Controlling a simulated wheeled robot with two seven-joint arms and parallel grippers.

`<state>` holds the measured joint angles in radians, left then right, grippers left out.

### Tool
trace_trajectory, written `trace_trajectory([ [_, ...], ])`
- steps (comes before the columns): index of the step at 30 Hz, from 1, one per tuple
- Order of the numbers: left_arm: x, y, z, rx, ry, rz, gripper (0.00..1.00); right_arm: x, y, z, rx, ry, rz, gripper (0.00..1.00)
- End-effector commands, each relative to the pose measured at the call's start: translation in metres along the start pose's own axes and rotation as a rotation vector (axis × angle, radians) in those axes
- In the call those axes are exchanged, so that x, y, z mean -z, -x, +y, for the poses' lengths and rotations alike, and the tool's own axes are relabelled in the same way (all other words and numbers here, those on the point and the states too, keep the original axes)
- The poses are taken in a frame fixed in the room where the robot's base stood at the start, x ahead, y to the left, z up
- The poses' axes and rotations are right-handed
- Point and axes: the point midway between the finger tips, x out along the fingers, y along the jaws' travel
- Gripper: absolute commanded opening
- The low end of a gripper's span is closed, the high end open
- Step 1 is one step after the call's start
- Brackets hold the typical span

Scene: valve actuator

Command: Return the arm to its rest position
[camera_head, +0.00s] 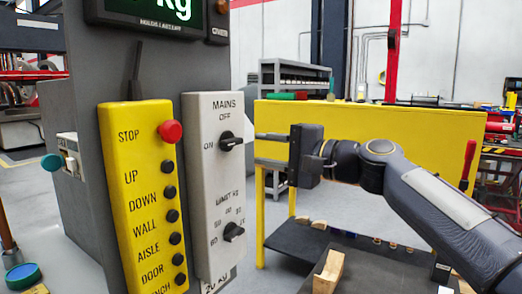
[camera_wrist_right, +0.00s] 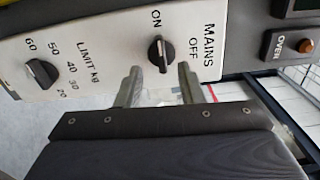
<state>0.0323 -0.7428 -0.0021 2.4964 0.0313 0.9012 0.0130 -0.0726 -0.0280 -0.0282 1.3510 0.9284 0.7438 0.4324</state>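My right gripper (camera_head: 258,149) reaches in from the right with its two fingers apart, one above the other, pointing left. Its fingers also show in the right wrist view (camera_wrist_right: 159,75), open with nothing between the tips. Just beyond them is the black MAINS knob (camera_head: 230,142) on the grey-white switch panel (camera_head: 205,115). The knob (camera_wrist_right: 160,53) lies in line with the gap between the fingers, and they look clear of it. Its white mark points to ON. My right arm stretches out to the lower right. My left gripper is not in view.
A yellow button panel (camera_head: 145,215) with a red STOP button (camera_head: 170,131) stands left of the switch panel. A black limit knob (camera_head: 233,231) is below the MAINS knob. A yellow barrier (camera_head: 430,130) is behind my arm. A wooden block (camera_head: 328,272) sits below it.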

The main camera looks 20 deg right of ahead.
Motion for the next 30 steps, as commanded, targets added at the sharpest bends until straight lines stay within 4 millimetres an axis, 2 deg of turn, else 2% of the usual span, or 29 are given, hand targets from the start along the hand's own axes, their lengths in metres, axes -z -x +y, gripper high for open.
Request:
trace_trajectory([
  [10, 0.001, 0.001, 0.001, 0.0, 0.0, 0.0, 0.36, -0.001, 0.001, 0.001, -0.006, 0.005, 0.001, 0.35],
  [14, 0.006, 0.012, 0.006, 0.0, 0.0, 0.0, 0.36, -0.012, 0.017, 0.016, -0.084, 0.07, 0.003, 0.35],
  [17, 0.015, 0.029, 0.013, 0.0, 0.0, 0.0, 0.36, -0.034, 0.045, 0.051, -0.226, 0.186, -0.005, 0.35],
  [24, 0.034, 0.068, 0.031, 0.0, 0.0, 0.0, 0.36, -0.103, 0.141, 0.182, -0.652, 0.539, -0.128, 0.35],
  [27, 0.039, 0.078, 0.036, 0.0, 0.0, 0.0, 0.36, -0.127, 0.176, 0.227, -0.786, 0.649, -0.198, 0.35],
  [30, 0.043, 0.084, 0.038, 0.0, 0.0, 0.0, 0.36, -0.143, 0.201, 0.26, -0.879, 0.727, -0.258, 0.35],
])
